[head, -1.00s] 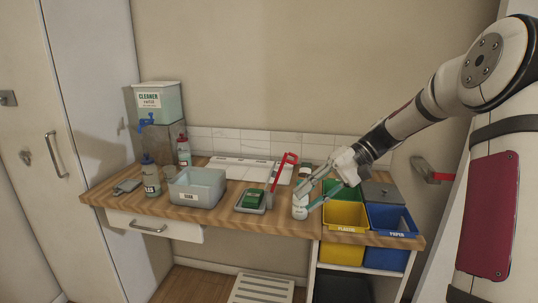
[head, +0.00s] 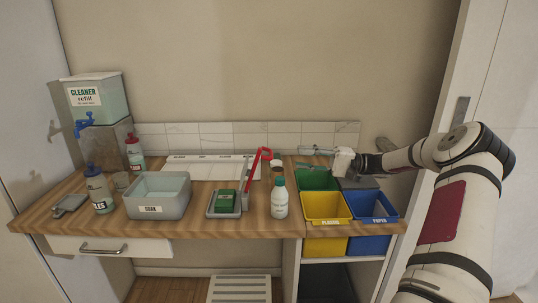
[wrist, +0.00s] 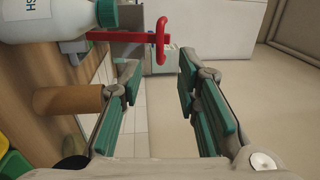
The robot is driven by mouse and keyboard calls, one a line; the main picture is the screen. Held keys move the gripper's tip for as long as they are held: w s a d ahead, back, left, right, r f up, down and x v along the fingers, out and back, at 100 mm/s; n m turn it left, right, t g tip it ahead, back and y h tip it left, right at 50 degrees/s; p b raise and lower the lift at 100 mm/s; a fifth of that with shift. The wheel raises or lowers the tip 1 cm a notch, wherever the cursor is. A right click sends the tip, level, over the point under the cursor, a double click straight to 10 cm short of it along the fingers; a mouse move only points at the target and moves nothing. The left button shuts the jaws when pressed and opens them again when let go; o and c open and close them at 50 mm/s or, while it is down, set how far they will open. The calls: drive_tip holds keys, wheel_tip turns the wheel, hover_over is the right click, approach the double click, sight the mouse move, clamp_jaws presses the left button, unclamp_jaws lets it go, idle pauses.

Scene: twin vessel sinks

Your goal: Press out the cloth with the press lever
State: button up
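The press is a grey tray (head: 212,211) with a red lever (head: 256,168) standing raised behind it, in the middle of the counter. A dark green block (head: 226,199) lies in it; I cannot tell whether this is the cloth. My gripper (head: 302,158) is right of the lever, above the back of the green bin, with its fingers pointing left. The wrist view shows its teal-padded fingers (wrist: 158,97) apart with nothing between them. The red lever (wrist: 161,40) shows ahead of them there, beyond the fingertips and not touched.
A white teal-capped bottle (head: 279,200) stands right of the press. A brown cylinder (wrist: 68,98) is beside my fingers. Green (head: 316,179), yellow (head: 325,206) and blue (head: 373,205) bins are at right.

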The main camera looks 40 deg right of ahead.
sight(271, 153)
drive_tip(key=x, duration=1)
drive_tip(key=shift+w+a, duration=0.1)
drive_tip(key=shift+a, duration=0.15)
drive_tip(key=shift+c, duration=0.6)
clamp_jaws()
drive_tip(key=shift+f, duration=0.1)
